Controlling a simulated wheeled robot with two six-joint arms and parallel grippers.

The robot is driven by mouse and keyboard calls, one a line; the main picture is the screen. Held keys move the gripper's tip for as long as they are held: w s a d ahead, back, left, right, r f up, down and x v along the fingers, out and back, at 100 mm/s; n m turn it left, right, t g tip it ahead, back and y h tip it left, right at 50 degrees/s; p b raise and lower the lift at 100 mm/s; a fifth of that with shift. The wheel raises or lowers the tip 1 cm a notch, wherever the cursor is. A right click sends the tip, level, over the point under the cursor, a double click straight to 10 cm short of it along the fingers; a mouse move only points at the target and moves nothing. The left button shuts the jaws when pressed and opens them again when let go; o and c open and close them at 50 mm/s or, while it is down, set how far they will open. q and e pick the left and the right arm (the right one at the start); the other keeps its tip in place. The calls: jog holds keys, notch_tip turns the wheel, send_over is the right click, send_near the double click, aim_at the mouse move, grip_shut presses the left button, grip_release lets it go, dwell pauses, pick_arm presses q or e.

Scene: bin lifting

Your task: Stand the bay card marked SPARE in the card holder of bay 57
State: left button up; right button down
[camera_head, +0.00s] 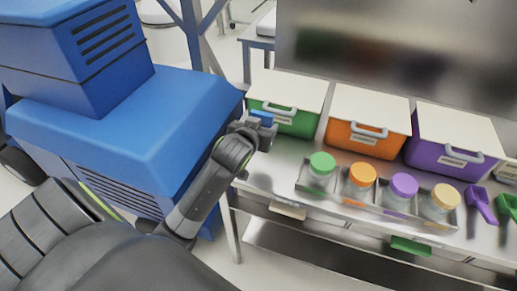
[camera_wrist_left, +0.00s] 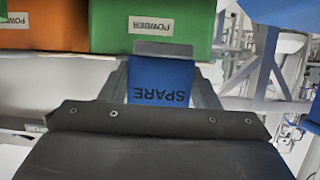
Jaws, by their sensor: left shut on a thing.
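The blue card marked SPARE (camera_wrist_left: 160,85) is between the fingers of my left gripper (camera_wrist_left: 162,88); its lettering appears upside down in the left wrist view. In the head view my left gripper (camera_head: 262,126) is at the left end of the steel bench, in front of the green bin, with the blue card (camera_head: 263,116) at its tip. A cream card (camera_head: 288,210) and a green card (camera_head: 410,246) show along the bench front. No number 57 is readable, so I cannot tell which holder belongs to that bay. My right gripper is not in view.
Green (camera_head: 290,121), orange (camera_head: 362,138) and purple (camera_head: 450,155) lidded bins stand along the bench back. A tray (camera_head: 330,199) of jars with coloured lids stands before them. A large blue machine (camera_head: 130,115) is beside my left arm.

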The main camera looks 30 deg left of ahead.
pick_arm(q)
send_over(258, 159)
notch_tip(258, 159, down, 6)
jog(key=shift+w+a, duration=0.1)
jog(key=shift+f, duration=2.1)
jog(key=shift+f, duration=0.2)
jog(key=o, duration=1)
jog(key=shift+r, duration=0.15)
